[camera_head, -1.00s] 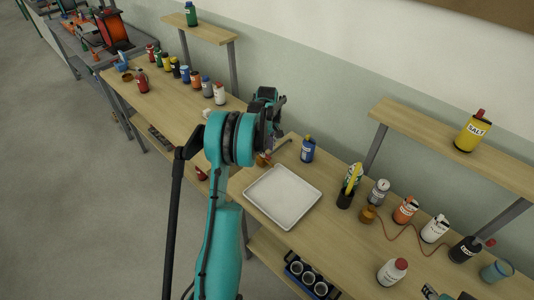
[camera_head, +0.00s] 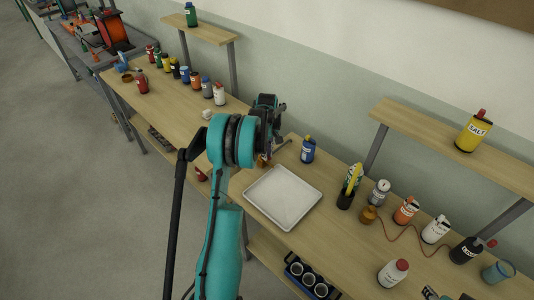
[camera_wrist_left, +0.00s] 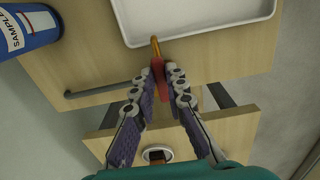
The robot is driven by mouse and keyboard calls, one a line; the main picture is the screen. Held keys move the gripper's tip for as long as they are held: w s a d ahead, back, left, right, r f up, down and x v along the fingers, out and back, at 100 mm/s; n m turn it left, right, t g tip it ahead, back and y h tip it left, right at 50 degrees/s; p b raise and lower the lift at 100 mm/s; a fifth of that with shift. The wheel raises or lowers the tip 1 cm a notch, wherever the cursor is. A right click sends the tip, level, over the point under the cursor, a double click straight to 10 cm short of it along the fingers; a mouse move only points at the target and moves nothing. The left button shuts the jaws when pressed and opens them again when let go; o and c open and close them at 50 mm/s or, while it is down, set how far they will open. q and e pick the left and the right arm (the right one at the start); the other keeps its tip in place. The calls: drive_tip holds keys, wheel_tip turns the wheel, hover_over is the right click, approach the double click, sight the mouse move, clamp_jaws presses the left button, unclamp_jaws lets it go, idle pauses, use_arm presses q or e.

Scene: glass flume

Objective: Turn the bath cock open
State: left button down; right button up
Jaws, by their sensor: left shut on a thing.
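The cock shows in the left wrist view as a red handle (camera_wrist_left: 158,72) with a thin brass-orange stem (camera_wrist_left: 155,46) reaching toward a white tray. My left gripper (camera_wrist_left: 163,76) has its two fingers on either side of the red handle and is shut on it. The fingers partly cover the handle, so its full turn angle is hard to tell. In the head view a small brass piece (camera_head: 262,162) shows beside my left arm, which hides most of the cock and the fingertips. My right gripper is in neither view.
The white tray (camera_head: 283,197) lies on the bench beside the cock. A grey rod (camera_head: 282,146) and a blue bottle (camera_head: 308,150) are close behind. Several bottles stand along both benches. A rack with cups (camera_head: 310,279) sits on the lower shelf.

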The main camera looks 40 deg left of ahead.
use_arm(q)
drive_tip(key=m, duration=0.1)
drive_tip(key=s+m+b, duration=0.1)
drive_tip(key=m, duration=0.1)
drive_tip(key=shift+a+m, duration=0.15)
drive_tip(key=shift+m, duration=0.15)
drive_tip(key=m, duration=0.3)
drive_tip(key=shift+s+a+m+b, duration=0.3)
drive_tip(key=shift+s, duration=0.1)
drive_tip(key=m, duration=0.3)
drive_tip(key=a+m, duration=0.1)
drive_tip(key=shift+s+b, duration=0.3)
drive_tip(key=shift+s+a+m, duration=0.1)
drive_tip(key=shift+a+m, duration=0.1)
drive_tip(key=shift+m, duration=0.8)
drive_tip(key=shift+s+a+m, duration=0.1)
drive_tip(key=shift+a+m, duration=0.1)
drive_tip(key=shift+m, duration=0.8)
drive_tip(key=c, duration=1.5)
unclamp_jaws()
drive_tip(key=shift+c, duration=0.2)
